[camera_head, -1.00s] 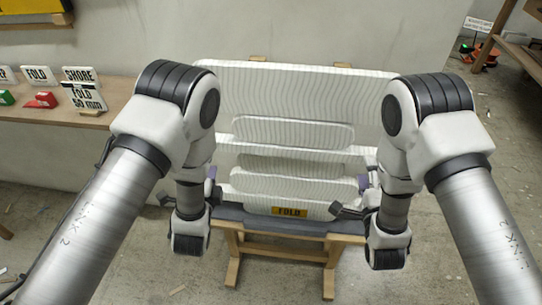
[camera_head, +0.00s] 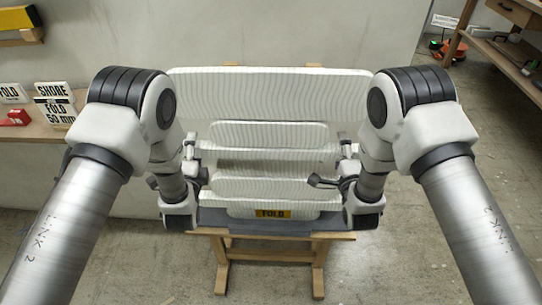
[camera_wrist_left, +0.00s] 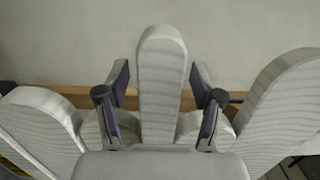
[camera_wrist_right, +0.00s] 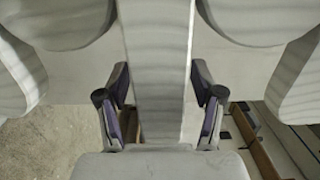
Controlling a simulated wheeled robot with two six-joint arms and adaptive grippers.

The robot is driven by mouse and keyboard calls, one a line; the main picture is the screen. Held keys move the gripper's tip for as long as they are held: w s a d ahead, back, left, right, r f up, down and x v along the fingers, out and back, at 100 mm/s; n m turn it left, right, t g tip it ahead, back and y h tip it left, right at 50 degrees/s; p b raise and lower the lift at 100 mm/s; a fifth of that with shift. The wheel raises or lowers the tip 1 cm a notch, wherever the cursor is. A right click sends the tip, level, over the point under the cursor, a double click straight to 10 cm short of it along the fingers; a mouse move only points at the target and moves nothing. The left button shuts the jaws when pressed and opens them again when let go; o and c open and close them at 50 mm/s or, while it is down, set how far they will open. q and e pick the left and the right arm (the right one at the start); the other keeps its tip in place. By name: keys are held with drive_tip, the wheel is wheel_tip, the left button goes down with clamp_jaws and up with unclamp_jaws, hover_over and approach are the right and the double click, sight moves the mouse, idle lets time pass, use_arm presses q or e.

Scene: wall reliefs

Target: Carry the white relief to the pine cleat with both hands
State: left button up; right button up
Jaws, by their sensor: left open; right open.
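The white relief (camera_head: 270,95), a ribbed panel with stacked rounded bars and a yellow FOLD label (camera_head: 272,213) low down, leans upright on a wooden stand (camera_head: 222,262) with a grey pad. My left gripper (camera_head: 192,160) is at its left side, and my right gripper (camera_head: 345,160) is at its right side. In the left wrist view a rounded white bar stands between the open left fingers (camera_wrist_left: 160,88). In the right wrist view a white bar passes between the open right fingers (camera_wrist_right: 160,92). Gaps show beside both bars. I cannot pick out the pine cleat.
A shelf (camera_head: 40,133) with FOLD and SHORE signs and a red block (camera_head: 15,118) is at the left. A yellow beam (camera_head: 18,36) is above it. A wooden workbench (camera_head: 500,50) stands at the far right. Floor is clear right of the stand.

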use_arm(q)
clamp_jaws()
use_arm(e)
clamp_jaws()
